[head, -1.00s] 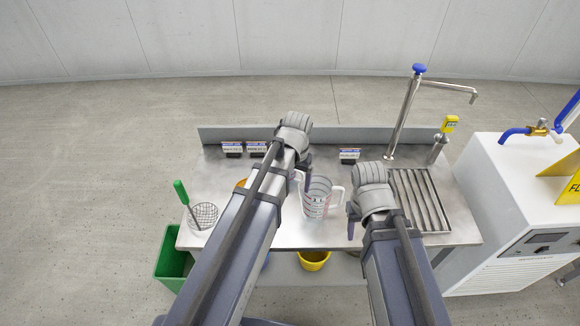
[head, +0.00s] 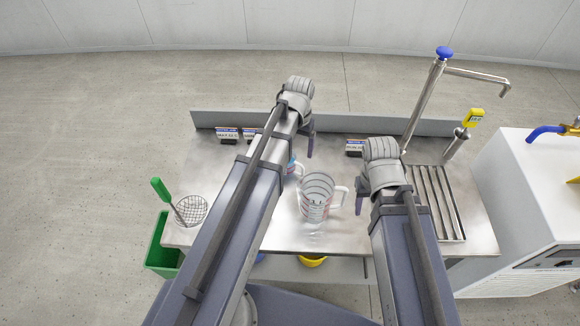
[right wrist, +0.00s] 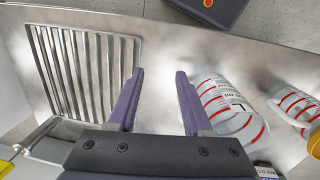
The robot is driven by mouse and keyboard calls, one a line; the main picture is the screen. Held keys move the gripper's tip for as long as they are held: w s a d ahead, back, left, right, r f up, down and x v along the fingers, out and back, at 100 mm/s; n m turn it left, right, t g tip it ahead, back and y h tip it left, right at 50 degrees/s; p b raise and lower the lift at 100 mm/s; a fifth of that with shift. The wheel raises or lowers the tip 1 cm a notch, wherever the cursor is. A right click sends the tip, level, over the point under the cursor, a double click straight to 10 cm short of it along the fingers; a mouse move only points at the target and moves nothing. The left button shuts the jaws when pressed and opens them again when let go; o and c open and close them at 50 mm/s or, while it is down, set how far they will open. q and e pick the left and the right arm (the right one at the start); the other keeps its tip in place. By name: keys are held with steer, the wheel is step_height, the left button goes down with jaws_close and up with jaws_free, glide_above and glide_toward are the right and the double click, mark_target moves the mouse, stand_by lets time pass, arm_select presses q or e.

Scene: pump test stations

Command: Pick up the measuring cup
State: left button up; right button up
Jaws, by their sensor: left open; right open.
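The measuring cup (head: 316,198) is clear with red and dark markings and a handle on its right. It stands on the steel counter (head: 285,228), between my two arms in the head view. My right gripper (head: 361,197) is open and empty, just right of the handle and apart from it.
A second red-striped container (right wrist: 298,108) stands farther right in the wrist view. A strainer (head: 190,209) with a green handle lies at the counter's left. A ribbed drain (head: 436,203) and a tall tap (head: 424,100) are at right. Small labelled blocks (head: 228,135) line the back.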

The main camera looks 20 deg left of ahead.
mark_target(299, 164)
arm_select(q)
steer(key=shift+w+f+b, duration=0.15)
steer(key=shift+f+b, duration=0.55)
steer(key=shift+f, duration=0.25)
steer(key=shift+w+f+b, duration=0.15)
steer(key=shift+f+b, duration=0.55)
steer(key=shift+f, duration=0.2)
arm_select(e)
steer(key=shift+w+f, duration=0.15)
steer(key=shift+f, duration=0.8)
steer(key=shift+w+f, duration=0.15)
steer(key=shift+f, duration=0.8)
arm_select(q)
steer(key=shift+f, duration=0.1)
arm_select(e)
steer(key=shift+f, duration=0.1)
arm_select(q)
steer(key=f+b, duration=0.7)
steer(key=b, duration=0.1)
steer(key=shift+w+d+f, duration=0.15)
steer(key=shift+d+f, duration=0.1)
steer(key=shift+f, duration=0.1)
arm_select(e)
step_height(299, 164, down, 8)
steer(key=shift+r, duration=0.25)
arm_select(q)
steer(key=shift+r, duration=0.1)
steer(key=shift+c, duration=0.3)
jaws_close()
